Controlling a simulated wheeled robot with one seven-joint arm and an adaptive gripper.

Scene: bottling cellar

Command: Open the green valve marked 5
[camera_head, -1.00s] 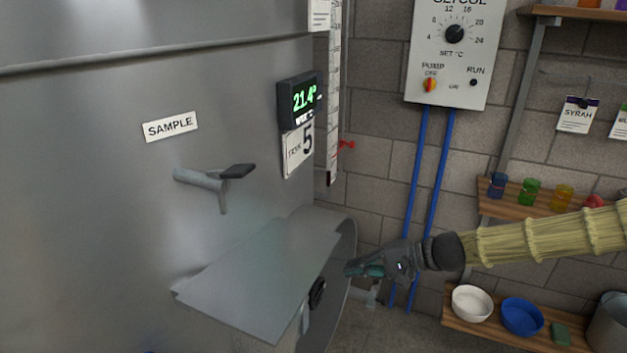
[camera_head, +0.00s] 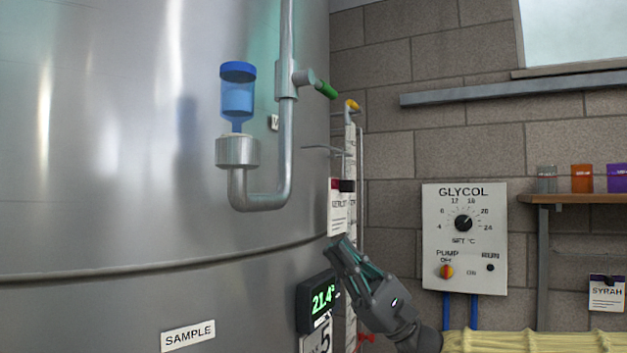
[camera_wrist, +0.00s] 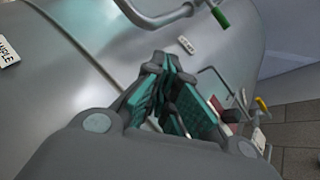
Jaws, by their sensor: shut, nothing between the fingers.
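The green valve handle (camera_head: 326,90) sticks out to the right from a steel pipe fitting on the tank's upper side. In the wrist view the green handle (camera_wrist: 220,16) shows at the top, beyond the fingers. A small white tag (camera_head: 273,122) is by the pipe below it, partly hidden; I cannot read a number on it. A "5" plate (camera_head: 318,338) hangs lower on the tank, below the display. My gripper (camera_head: 341,246) is shut and empty, below the valve and in front of the tank near the display. It is apart from the handle.
The steel pipe (camera_head: 287,150) bends to a cup with a blue-capped vessel (camera_head: 238,95). A scale tube with a yellow-topped fitting (camera_head: 352,105) stands right of the tank. The display (camera_head: 320,299) is close to my gripper. The glycol box (camera_head: 464,240) is on the wall.

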